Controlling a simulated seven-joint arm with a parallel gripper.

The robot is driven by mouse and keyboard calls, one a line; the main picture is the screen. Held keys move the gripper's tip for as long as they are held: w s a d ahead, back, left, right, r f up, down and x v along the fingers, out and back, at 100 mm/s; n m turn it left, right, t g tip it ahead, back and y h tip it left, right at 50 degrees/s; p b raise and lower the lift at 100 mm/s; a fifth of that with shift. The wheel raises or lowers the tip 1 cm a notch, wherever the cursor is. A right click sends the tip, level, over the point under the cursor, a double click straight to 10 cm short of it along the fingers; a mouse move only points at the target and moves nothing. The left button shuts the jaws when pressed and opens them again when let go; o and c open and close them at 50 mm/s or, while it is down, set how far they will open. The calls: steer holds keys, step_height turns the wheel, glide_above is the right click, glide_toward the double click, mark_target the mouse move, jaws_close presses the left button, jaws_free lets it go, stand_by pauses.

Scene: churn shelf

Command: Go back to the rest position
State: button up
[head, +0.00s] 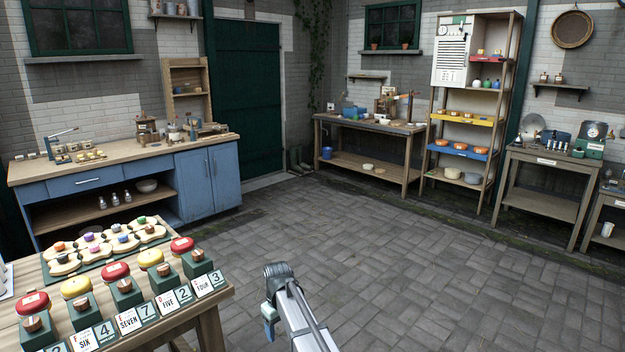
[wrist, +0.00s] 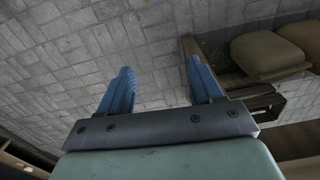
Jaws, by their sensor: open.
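My gripper (wrist: 160,90) is open and empty in the wrist view, its two blue fingers apart over grey paving.
The near table holds red and yellow lidded pieces on green blocks with number cards. A blue cabinet (head: 208,182), a wooden workbench (head: 372,131) and a tall shelf (head: 508,95) line the walls. Stuffed sacks (wrist: 268,55) show in the wrist view. The paved floor (head: 430,265) is clear.

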steer(key=s+d+f+m, duration=0.3)
steer(key=s+d+f, duration=0.25)
steer(key=d, duration=0.35)
steer(key=s+d+f+m, duration=0.2)
steer(key=s+d+f, duration=0.2)
steer(key=s+d, duration=0.4)
steer(key=s+d+f+m, duration=0.3)
steer(key=s+d+f, duration=0.25)
steer(key=d, duration=0.45)
steer(key=s+f+g, duration=0.3)
steer(key=s+f, duration=0.7)
steer(key=s, duration=0.5)
steer(key=s+f+g, duration=0.3)
steer(key=s+f, duration=0.7)
steer(key=s, duration=0.5)
steer(key=shift+g, duration=0.4)
steer(key=shift+a, duration=0.2)
